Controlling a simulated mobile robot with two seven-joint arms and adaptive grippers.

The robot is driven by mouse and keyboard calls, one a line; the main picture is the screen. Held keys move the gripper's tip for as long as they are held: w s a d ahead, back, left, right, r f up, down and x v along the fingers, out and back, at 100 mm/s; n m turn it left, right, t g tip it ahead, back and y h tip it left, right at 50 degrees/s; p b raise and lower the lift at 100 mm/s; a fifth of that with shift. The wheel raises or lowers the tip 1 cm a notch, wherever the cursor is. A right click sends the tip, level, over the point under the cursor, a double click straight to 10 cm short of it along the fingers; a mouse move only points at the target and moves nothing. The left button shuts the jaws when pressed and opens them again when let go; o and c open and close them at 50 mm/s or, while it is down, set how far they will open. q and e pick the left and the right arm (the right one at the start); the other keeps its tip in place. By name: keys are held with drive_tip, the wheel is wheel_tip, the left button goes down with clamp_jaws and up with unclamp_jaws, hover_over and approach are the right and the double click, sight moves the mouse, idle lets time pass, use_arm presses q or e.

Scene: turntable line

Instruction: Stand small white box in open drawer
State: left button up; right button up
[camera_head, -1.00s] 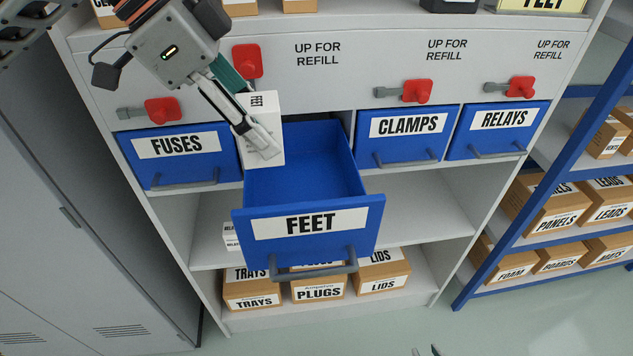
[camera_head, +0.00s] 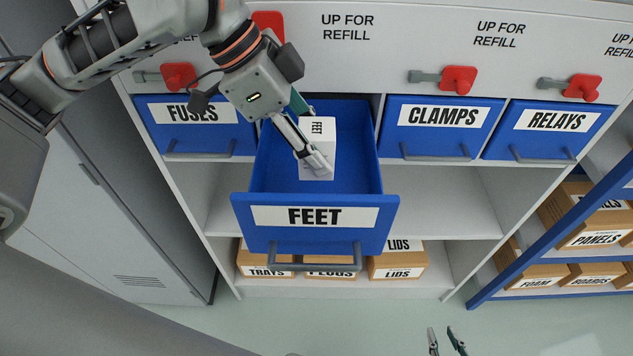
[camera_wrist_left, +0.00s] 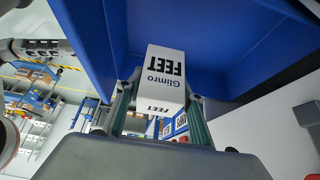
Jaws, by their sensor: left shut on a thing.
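The small white box (camera_head: 321,155), labelled FEET, is held upright inside the open blue FEET drawer (camera_head: 377,214). My left gripper (camera_head: 312,140) is shut on the box, with one finger on each side. In the left wrist view the box (camera_wrist_left: 163,72) sits between the fingers, against the blue drawer walls. I cannot tell whether its bottom touches the drawer floor. My right gripper (camera_head: 441,334) is at the bottom edge of the head view, empty, its two fingertips apart.
Shut drawers FUSES (camera_head: 203,140), CLAMPS (camera_head: 440,144) and RELAYS (camera_head: 545,144) flank the open one. Red levers (camera_head: 459,80) sit above them. Cartons (camera_head: 397,272) fill the bottom shelf. A blue rack (camera_head: 520,270) stands at right. The drawer floor around the box is clear.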

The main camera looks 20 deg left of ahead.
use_arm(q)
wheel_tip(320, 180, down, 6)
drive_tip(key=shift+r, duration=0.1)
drive_tip(key=shift+f, duration=1.85)
drive_tip(key=shift+f, duration=0.1)
drive_tip(key=o, duration=1.2)
drive_tip(key=shift+a+r, duration=0.15)
drive_tip(key=shift+r, duration=0.25)
drive_tip(key=v, duration=1.1)
drive_tip(key=shift+s+r, duration=0.1)
drive_tip(key=shift+r, duration=0.05)
